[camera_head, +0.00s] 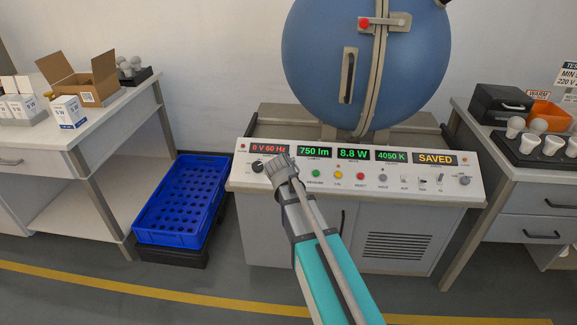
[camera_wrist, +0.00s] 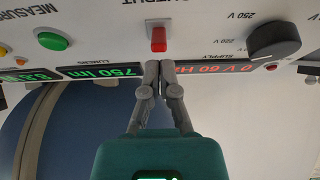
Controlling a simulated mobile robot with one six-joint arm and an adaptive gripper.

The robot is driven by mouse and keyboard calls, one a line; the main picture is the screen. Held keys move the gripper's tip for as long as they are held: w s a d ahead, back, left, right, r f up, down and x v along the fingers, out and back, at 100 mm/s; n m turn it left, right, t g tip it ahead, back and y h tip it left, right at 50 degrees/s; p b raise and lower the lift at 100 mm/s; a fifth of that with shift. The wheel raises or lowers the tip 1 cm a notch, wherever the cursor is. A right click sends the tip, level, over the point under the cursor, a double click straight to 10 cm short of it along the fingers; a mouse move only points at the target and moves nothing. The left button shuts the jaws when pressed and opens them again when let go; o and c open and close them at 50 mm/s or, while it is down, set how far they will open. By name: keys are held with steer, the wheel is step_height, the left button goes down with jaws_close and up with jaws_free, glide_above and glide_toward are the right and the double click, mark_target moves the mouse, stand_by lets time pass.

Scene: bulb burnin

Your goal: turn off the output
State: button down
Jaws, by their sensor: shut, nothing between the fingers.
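The red output switch (camera_wrist: 158,38) shows in the wrist view, which is upside down, beside the word OUTPUT on the white control panel (camera_head: 335,186). My gripper (camera_wrist: 160,68) is shut and empty, with its fingertips together just below the switch in that picture. I cannot tell whether they touch it. In the head view my gripper (camera_head: 280,164) is at the panel's left part and hides the switch. The red supply display (camera_head: 269,149) reads 0 V 60 Hz.
A black supply knob (camera_wrist: 275,40) is close to the switch, and a green measure button (camera_wrist: 53,41) is on its other side. The large blue sphere (camera_head: 330,50) rises behind the panel.

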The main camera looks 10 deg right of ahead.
steer(key=shift+s+a+r, duration=0.2)
steer(key=shift+s+r, duration=0.05)
steer(key=shift+s, duration=0.4)
steer(key=shift+s, duration=0.1)
